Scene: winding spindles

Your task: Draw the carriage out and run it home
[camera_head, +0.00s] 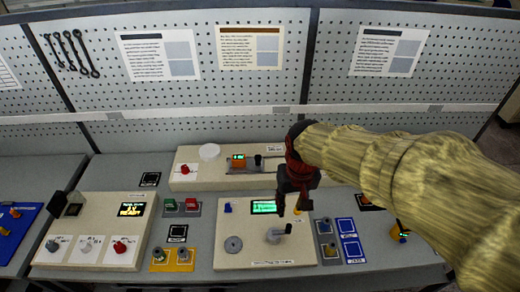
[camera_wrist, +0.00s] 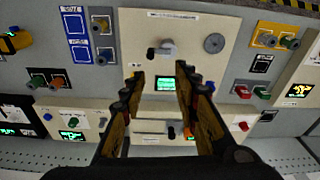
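I cannot tell for certain which part is the carriage. A small orange block with a green display (camera_head: 238,162) sits on the low rear box (camera_head: 215,180), with a black knob (camera_head: 258,160) beside it on a slim rail. The front unit (camera_head: 245,262) carries a green screen (camera_head: 264,206), a grey disc (camera_head: 233,244) and a grey hub with a black-tipped crank (camera_head: 276,235). The crank also shows in the wrist view (camera_wrist: 164,49). My gripper (camera_head: 292,207) is open and empty above the front unit; its spread fingers also show in the wrist view (camera_wrist: 158,78).
A panel with a lit screen (camera_head: 130,210) stands left. Yellow (camera_head: 172,262) and grey (camera_head: 181,208) knob blocks sit between the units. Blue square pads (camera_head: 350,238) lie right. A white round dish (camera_head: 209,152) is on the rear box. A pegboard wall (camera_head: 200,100) closes the back.

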